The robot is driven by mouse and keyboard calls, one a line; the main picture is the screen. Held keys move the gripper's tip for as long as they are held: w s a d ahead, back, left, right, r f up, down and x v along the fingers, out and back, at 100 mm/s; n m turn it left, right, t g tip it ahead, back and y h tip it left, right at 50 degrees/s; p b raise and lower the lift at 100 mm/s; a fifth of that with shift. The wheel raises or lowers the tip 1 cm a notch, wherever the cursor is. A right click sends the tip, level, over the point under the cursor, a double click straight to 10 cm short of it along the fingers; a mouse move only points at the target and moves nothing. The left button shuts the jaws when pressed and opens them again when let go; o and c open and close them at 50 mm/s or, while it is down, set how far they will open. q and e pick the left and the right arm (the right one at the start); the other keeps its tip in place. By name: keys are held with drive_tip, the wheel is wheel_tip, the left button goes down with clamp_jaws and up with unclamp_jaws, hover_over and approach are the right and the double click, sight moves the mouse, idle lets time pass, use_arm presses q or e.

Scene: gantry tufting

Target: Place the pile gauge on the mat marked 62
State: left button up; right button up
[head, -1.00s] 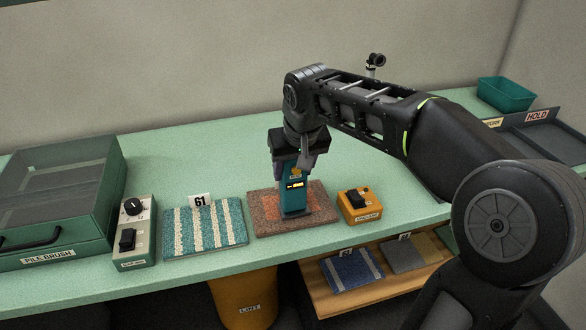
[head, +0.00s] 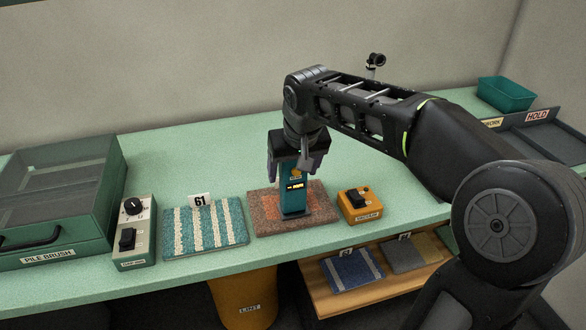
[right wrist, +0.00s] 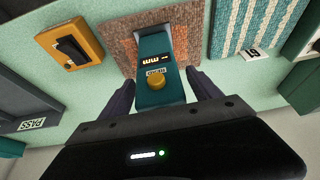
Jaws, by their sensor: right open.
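The pile gauge (head: 293,190), a teal block with a lit display and a yellow knob, stands upright on a brown mat with an orange patch (head: 262,222). In the right wrist view the gauge (right wrist: 158,76) stands on the same mat (right wrist: 122,42). No number card shows on this mat; my gripper and the gauge may hide it. My right gripper (head: 293,163) is open around the gauge's top, with a finger on each side and gaps visible in the right wrist view (right wrist: 163,92). My left gripper is out of view.
A teal striped mat marked 61 (head: 188,230) lies to the left, beside a switch box (head: 139,238) and the pile brush case (head: 60,258). An orange switch box (head: 368,204) stands right. More mats, including a blue striped one (head: 350,271), lie on the lower shelf (head: 325,305).

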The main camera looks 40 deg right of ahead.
drive_tip(key=v, duration=1.2)
drive_tip(key=shift+s, duration=0.1)
